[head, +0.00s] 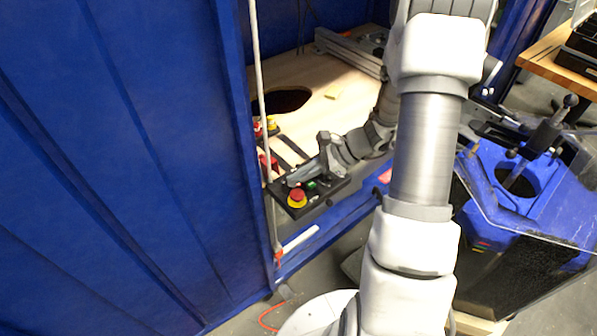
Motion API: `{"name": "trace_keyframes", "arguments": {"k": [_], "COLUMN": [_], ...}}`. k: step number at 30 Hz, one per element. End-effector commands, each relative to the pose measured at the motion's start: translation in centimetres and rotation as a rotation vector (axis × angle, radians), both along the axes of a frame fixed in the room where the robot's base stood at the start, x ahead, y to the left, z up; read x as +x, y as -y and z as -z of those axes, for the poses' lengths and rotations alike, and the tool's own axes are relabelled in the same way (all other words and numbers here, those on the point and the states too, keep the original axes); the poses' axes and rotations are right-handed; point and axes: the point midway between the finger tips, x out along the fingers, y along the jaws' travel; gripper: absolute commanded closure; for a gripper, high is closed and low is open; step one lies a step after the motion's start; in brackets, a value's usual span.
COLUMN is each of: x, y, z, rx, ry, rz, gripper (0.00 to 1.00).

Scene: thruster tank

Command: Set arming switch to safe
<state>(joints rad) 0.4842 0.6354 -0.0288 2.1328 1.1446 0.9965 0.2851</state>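A black control box (322,199) sits at the near edge of the wooden platform, inside the opening in the blue wall. It has a red emergency button on a yellow base (297,198) and a small green button or light (311,185). The arming switch cannot be made out; my gripper covers part of the box. The fingers are too small to show whether they are open.
A second red-and-yellow button (272,124) and a red object (266,161) lie behind the box on the left. The platform (335,112) has a dark round hole (282,101). A blue wall (120,160) fills the left. A blue-and-black machine (515,190) stands at right.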

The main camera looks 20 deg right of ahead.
Motion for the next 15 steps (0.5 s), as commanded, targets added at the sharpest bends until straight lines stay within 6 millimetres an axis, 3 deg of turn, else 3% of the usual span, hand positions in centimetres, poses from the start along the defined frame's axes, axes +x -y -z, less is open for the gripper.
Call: {"name": "trace_keyframes", "arguments": {"k": [1, 6, 15], "x": [0.1, 0.6, 1.2], "y": [-0.2, -0.4, -0.5], "z": [-0.9, -1.4, -0.6], "rx": [-0.007, -0.046, -0.106], "ry": [-0.024, -0.131, -0.293], "rz": [-0.005, -0.006, -0.001], "gripper": [1.0, 1.0, 1.0]}}
